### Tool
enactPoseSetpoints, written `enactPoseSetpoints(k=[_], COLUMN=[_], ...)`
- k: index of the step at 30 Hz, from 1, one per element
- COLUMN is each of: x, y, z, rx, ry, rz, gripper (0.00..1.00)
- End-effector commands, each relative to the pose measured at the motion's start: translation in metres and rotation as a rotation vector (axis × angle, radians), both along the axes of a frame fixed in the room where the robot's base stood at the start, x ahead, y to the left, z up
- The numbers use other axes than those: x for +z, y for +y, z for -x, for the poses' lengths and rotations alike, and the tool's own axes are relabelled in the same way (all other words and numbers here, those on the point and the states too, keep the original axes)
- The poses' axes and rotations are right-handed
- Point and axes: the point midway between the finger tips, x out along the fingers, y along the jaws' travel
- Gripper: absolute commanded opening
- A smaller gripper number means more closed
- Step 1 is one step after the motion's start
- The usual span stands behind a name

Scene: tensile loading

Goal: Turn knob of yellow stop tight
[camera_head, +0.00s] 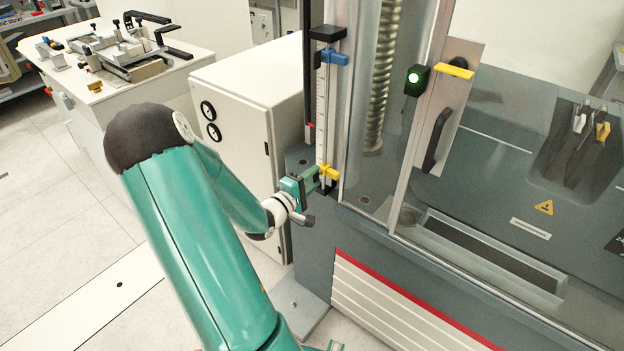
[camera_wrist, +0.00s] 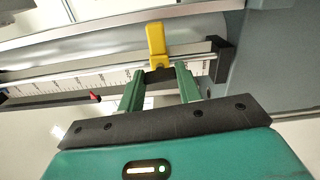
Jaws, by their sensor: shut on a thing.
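The yellow stop (camera_head: 329,171) sits near the lower end of an upright white scale rail (camera_head: 322,110). In the wrist view, the yellow stop (camera_wrist: 156,42) stands across the rail, with a dark knob (camera_wrist: 158,74) on its near side. My gripper (camera_head: 317,182) is at the stop's left side in the head view. In the wrist view, the two green fingers of my gripper (camera_wrist: 158,80) are on either side of the knob and shut on it. The fingers hide part of the knob, and its contact surfaces are not clear.
A blue stop (camera_head: 334,57) is higher on the same rail. A small red pointer (camera_wrist: 95,96) is beside the scale. The machine's clear guard and door with a black handle (camera_head: 437,140) stand to the right. A white cabinet (camera_head: 245,100) stands close behind my arm.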

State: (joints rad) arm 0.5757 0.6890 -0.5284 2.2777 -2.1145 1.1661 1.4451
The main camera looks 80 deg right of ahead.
Motion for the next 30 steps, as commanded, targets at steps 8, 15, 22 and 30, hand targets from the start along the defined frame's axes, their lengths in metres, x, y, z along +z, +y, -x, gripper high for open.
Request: enactPoseSetpoints(k=[8, 15, 22, 30], x=[-0.0001, -0.0002, -0.0002, -0.0001], y=[0.0005, 0.0005, 0.0005, 0.0003], z=[-0.0016, -0.0018, -0.0019, -0.0011], rx=[0.003, 0.004, 0.004, 0.002], ry=[-0.085, -0.103, -0.102, -0.101], rz=[0.037, 0.044, 0.043, 0.044], gripper=[0.12, 0.12, 0.12, 0.56])
